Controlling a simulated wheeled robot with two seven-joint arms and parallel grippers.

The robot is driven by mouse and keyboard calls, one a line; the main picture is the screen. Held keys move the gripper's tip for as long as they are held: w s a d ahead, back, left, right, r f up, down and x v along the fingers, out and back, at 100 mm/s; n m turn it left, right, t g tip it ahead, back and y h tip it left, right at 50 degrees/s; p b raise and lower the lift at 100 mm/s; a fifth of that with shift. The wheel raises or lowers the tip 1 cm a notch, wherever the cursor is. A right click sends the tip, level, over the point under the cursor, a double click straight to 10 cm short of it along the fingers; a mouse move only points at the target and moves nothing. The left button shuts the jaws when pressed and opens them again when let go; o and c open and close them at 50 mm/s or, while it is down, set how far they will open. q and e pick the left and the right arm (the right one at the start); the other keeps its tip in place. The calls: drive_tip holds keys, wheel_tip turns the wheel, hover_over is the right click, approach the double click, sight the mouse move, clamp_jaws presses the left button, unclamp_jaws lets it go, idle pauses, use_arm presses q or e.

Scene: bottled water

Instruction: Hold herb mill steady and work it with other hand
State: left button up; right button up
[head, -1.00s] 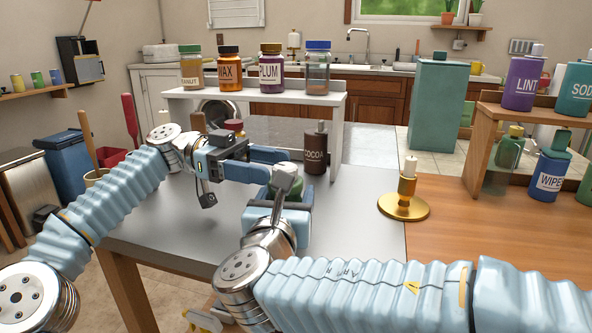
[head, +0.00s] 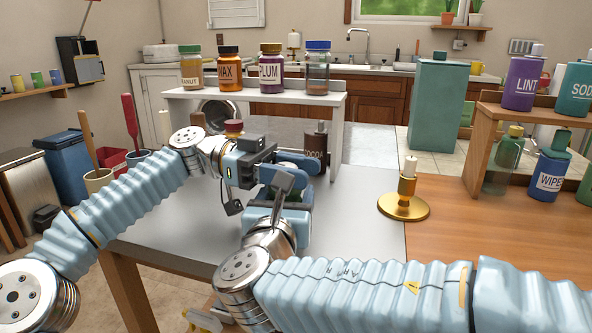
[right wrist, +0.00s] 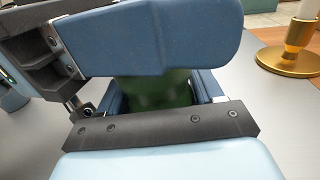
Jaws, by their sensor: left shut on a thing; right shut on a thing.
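The herb mill shows only as a green body, a sliver of it in the head view (head: 267,192) and its side in the right wrist view (right wrist: 155,92). Its top is hidden behind my left gripper's fingers. My right gripper (head: 292,204) is shut around the green lower body, over the grey table (head: 170,213). My left gripper (head: 300,165) comes in from the left above it and is shut on the mill's top. In the right wrist view a large blue left finger (right wrist: 150,38) crosses just above the green body.
A dark brown cocoa bottle (head: 321,141) stands just behind the grippers, partly covered. A white shelf (head: 250,98) with several jars is further back. A brass candle holder (head: 403,206) stands to the right. The grey table's front left is clear.

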use_arm(q)
drive_tip(key=shift+n+t, duration=0.3)
drive_tip(key=n+t, duration=0.1)
drive_tip(key=t, duration=0.1)
drive_tip(key=n+t+h, duration=0.1)
drive_tip(key=n+t, duration=0.2)
drive_tip(key=t, duration=0.1)
drive_tip(key=shift+w+t+h, duration=0.3)
drive_tip(key=shift+w, duration=0.1)
drive_tip(key=shift+w+n+t+y, duration=0.25)
drive_tip(key=shift+n+t, duration=0.85)
drive_tip(key=shift+t, duration=0.55)
drive_tip(key=shift+w+n+t+y, duration=0.1)
drive_tip(key=shift+n+t+y, duration=0.15)
drive_tip(key=shift+n+t, duration=1.15)
drive_tip(key=shift+t, duration=0.35)
drive_tip(key=o, duration=1)
drive_tip(key=shift+a, duration=0.1)
drive_tip(key=v, duration=1.1)
drive_tip(key=shift+s+a, duration=0.2)
drive_tip(key=shift+a, duration=0.15)
